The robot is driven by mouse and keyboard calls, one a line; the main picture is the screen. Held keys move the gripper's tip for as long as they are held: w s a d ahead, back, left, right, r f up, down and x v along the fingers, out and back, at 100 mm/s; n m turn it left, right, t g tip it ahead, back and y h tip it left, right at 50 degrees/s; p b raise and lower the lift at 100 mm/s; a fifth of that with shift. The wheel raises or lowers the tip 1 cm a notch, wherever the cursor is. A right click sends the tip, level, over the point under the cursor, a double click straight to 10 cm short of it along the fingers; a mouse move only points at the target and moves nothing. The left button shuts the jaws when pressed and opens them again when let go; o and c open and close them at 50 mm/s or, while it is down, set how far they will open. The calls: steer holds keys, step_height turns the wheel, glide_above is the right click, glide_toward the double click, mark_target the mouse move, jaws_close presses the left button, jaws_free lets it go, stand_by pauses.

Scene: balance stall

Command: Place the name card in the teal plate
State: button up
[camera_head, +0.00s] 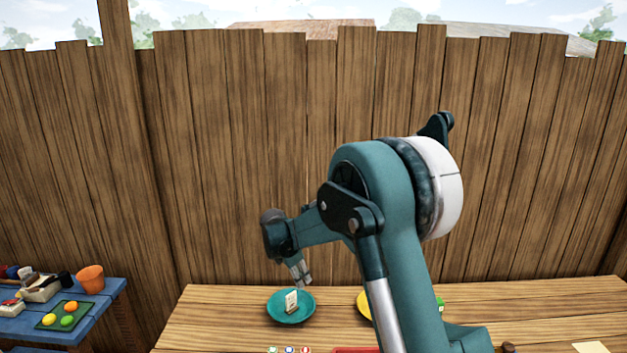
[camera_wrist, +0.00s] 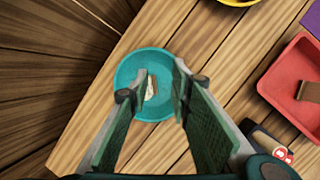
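The teal plate (camera_head: 274,309) lies on the wooden table. It also shows in the wrist view (camera_wrist: 127,71). The small white name card (camera_head: 291,301) stands roughly upright in the teal plate. In the wrist view the card (camera_wrist: 152,88) shows between and beyond my fingertips, near the left one. My gripper (camera_head: 302,272) is above the plate, its fingertips apart from the card as far as I can tell. In the wrist view my gripper (camera_wrist: 162,80) is open, with a clear gap between the fingers and nothing held.
A yellow plate (camera_head: 364,304) is right of the teal one, partly behind my arm. A red tray (camera_wrist: 276,78) with a brown item is at the right in the wrist view. A blue side table (camera_head: 100,307) stands left. A wooden fence closes the back.

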steer(key=s+d+r+m+t+y, duration=0.1)
steer(key=s+d+r+m, duration=0.5)
steer(key=s+d+r, duration=0.4)
steer(key=s+d+r+m+y, duration=0.1)
steer(key=s+d+r+m, duration=0.4)
steer(key=s+d+r, duration=0.45)
steer(key=s+d+f+m+t, duration=0.1)
steer(key=s+m, duration=0.3)
steer(key=s, duration=0.6)
steer(key=s+d+f+m+t, duration=0.1)
steer(key=s+d+m, duration=0.3)
steer(key=s, duration=0.7)
steer(key=s+d+f+m+b, duration=0.1)
steer(key=s+m, duration=0.4)
steer(key=s, duration=0.6)
steer(key=shift+d+m+t+y, duration=0.4)
steer(key=shift+d, duration=0.5)
